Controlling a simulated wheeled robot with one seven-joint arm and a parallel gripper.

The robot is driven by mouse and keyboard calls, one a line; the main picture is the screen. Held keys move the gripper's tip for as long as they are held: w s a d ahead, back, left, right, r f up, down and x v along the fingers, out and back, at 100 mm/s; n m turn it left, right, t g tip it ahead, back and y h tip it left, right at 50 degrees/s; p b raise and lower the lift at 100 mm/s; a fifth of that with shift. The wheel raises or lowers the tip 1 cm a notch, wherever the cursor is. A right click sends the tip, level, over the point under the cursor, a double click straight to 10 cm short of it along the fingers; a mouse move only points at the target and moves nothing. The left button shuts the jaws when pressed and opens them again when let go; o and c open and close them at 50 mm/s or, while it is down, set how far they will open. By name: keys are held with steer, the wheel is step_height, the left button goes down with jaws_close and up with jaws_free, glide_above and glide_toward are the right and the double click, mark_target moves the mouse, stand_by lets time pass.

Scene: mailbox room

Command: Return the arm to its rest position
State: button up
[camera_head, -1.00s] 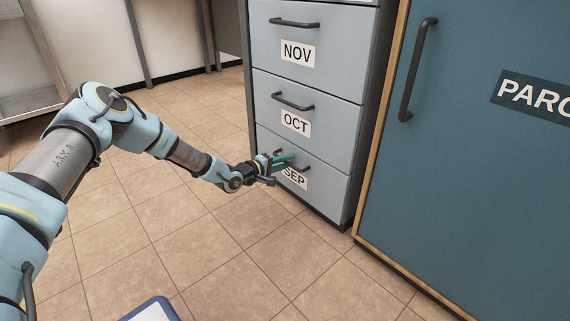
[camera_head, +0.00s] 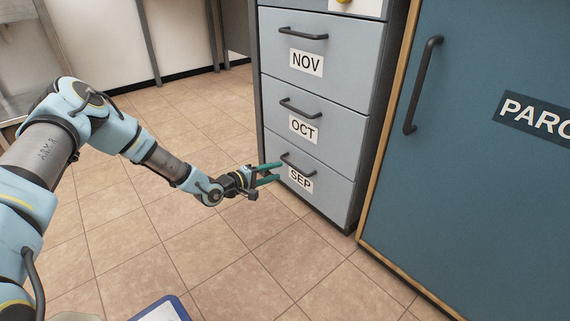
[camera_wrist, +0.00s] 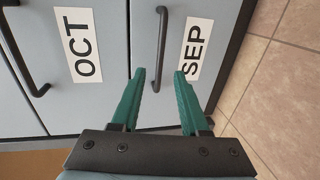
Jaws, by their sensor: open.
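My gripper (camera_head: 271,174) is open and empty, with two green fingers, at the end of my outstretched blue and grey arm. In the head view it is just left of the SEP drawer (camera_head: 331,193), the lowest one showing, and apart from its handle (camera_head: 298,164). In the wrist view the gripper (camera_wrist: 158,98) points at the SEP drawer front. The dark SEP handle (camera_wrist: 160,50) lies beyond and between the fingertips, with nothing between the fingers. The SEP drawer looks shut.
The OCT drawer (camera_head: 340,137) and NOV drawer (camera_head: 345,77) are above, both shut. A blue parcel cabinet (camera_head: 470,190) with a tall handle stands at the right. A blue-edged item (camera_head: 163,309) shows at the bottom edge. The tiled floor (camera_head: 130,230) around the arm is clear.

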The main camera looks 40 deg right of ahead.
steer(key=shift+v, duration=1)
